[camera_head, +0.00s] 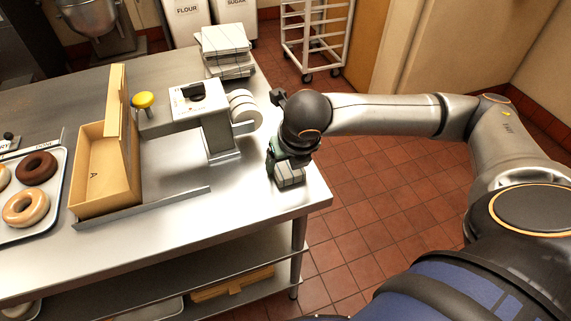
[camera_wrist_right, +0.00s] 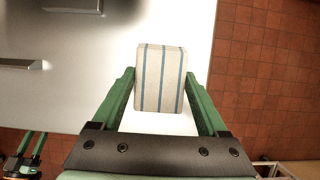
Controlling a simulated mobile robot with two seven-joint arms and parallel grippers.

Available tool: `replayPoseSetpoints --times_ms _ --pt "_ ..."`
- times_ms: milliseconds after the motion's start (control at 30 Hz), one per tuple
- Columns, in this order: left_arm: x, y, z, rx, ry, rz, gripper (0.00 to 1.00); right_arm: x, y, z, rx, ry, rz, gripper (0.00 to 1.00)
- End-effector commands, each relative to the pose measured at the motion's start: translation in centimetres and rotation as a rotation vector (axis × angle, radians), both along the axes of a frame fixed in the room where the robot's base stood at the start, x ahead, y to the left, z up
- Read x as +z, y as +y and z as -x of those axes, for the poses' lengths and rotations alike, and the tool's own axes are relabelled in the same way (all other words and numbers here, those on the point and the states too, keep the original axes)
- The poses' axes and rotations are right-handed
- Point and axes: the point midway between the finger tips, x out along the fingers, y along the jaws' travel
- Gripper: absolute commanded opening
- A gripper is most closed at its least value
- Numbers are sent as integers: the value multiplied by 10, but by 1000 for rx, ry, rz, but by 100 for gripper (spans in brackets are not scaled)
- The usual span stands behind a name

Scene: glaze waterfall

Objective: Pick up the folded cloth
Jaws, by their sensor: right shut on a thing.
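The folded cloth (camera_wrist_right: 160,78) is a small pale pad with blue stripes. It lies between the green fingers of my right gripper (camera_wrist_right: 159,74), which is shut on it. In the head view the cloth (camera_head: 289,175) shows at the right front corner of the steel table, under my right gripper (camera_head: 287,160). The gripper hides part of it there. My left gripper (camera_wrist_right: 33,137) shows small at the lower left of the right wrist view, its green fingers apart and empty. It is not visible in the head view.
A wheeled rack (camera_head: 315,40) stands behind. Table around the cloth is clear; tiled floor lies to the right.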

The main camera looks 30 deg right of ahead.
Motion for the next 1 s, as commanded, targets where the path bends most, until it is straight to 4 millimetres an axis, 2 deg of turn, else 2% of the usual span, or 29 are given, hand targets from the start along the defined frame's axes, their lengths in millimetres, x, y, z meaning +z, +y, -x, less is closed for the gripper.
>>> replayPoseSetpoints --times_ms 67,433,567,633,867,967,1000 --pt "0 0 0 0 0 0 50 0 0 0 0 -1 0 24" --pt "-2 0 0 -1 -1 -1 50 6 0 -1 -1 -2 -1 24" --pt "-7 0 0 -1 -1 -1 50 20 0 -1 0 -5 -1 24" --pt "-10 0 0 -1 -1 -1 50 35 2 0 4 -9 -2 24" --pt "-9 0 0 -1 -1 -1 50 91 25 42 10 -10 -2 24" --pt "-12 0 0 -1 -1 -1 50 102 37 66 14 -8 0 24" --pt "-19 0 -1 -1 -2 0 50 99 36 66 5 -8 1 23"
